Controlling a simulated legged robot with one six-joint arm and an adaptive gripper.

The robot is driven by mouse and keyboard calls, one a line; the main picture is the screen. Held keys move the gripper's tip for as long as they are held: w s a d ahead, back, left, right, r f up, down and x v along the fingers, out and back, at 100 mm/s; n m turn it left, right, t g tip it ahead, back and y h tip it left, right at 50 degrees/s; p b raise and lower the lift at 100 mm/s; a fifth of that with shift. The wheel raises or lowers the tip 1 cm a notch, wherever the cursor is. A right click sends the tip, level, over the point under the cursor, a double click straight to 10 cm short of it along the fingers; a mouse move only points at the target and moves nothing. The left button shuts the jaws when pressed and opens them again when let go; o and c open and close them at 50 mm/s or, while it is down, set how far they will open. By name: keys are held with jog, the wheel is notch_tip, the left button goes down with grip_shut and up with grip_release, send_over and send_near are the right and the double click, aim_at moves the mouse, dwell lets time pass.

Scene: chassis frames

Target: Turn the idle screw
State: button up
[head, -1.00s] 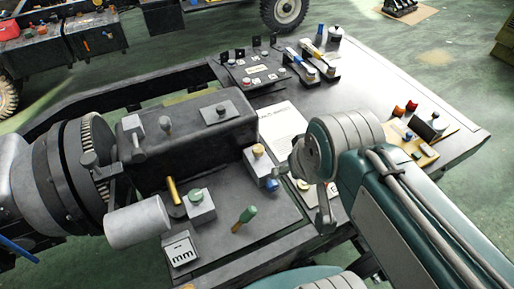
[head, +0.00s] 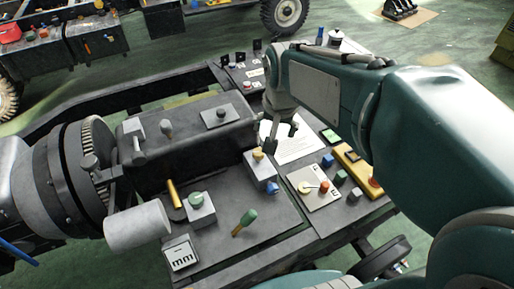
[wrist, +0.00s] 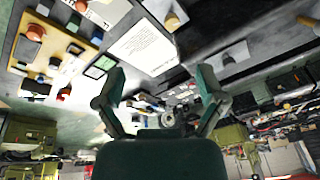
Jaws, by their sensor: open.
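I cannot tell for sure which part is the idle screw. A grey block with a tan-yellow knob (head: 258,155) and a blue knob (head: 272,187) on its side stands on the bench right of the dark housing; a similar tan knob shows in the wrist view (wrist: 172,21). A brass rod (head: 174,193) stands beside a green-capped block (head: 197,201). A green-handled lever (head: 244,222) tilts on the front plate. My gripper (head: 284,130) points down near the white printed sheet, just right of the housing. In the wrist view my gripper (wrist: 160,78) is open, with nothing between the fingers.
The white sheet (head: 291,142) lies on the bench. The dark housing (head: 190,145) and grey cylinder (head: 136,226) stand left. My arm hides the bench's back right.

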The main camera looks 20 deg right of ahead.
jog(key=w+f+m+g, duration=0.2)
jog(key=w+f+m, duration=0.1)
jog(key=w+f, duration=0.5)
jog(key=m+g, duration=0.1)
jog(key=m, duration=0.2)
send_over(258, 151)
notch_tip(258, 151, down, 6)
notch_tip(258, 151, down, 10)
jog(key=shift+s+f, duration=0.1)
jog(key=c, duration=1.1)
